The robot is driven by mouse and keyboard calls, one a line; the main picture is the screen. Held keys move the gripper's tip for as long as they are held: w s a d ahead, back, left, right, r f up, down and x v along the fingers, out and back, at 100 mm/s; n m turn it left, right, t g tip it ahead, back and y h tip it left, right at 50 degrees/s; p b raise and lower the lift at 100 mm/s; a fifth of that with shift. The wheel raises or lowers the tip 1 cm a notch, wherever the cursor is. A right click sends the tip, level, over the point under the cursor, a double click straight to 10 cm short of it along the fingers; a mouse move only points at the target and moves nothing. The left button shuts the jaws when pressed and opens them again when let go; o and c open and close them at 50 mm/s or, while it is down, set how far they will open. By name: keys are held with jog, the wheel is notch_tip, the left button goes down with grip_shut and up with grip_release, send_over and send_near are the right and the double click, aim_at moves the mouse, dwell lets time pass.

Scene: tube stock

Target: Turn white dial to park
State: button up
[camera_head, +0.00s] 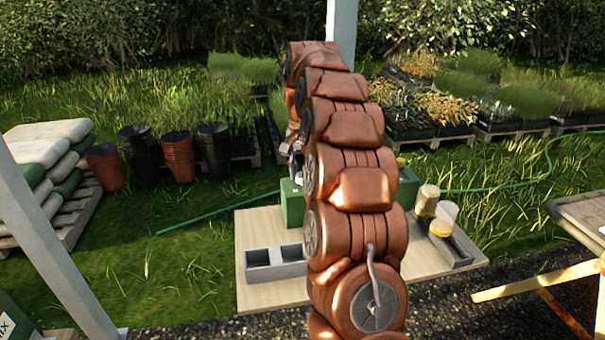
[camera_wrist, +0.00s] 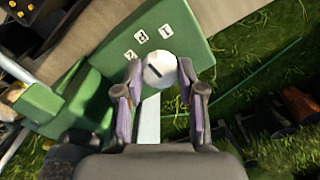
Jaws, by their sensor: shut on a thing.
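The white dial (camera_wrist: 159,68) sits on the face of a green box (camera_wrist: 185,30) in the wrist view. A dark pointer line on the dial slants across the picture. Small white label cards (camera_wrist: 140,36) lie in an arc beside the dial; their lettering is too small to read surely. My gripper (camera_wrist: 158,76) is shut on the dial, one finger on each side. In the head view the green box (camera_head: 291,204) stands on a pale board, largely hidden behind my arm. The dial and the gripper's fingertips cannot be made out there.
The pale board (camera_head: 255,225) also bears a grey two-part bin (camera_head: 276,263) at left. A grey tray (camera_head: 450,249) with tan and yellow-lidded containers (camera_head: 427,199) stands at right. A green hose (camera_head: 210,219) crosses the grass. Pots (camera_head: 140,158) and plant pallets stand behind.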

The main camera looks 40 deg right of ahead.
dwell(0.5)
jog(key=o, duration=1.1)
jog(key=shift+o, duration=0.2)
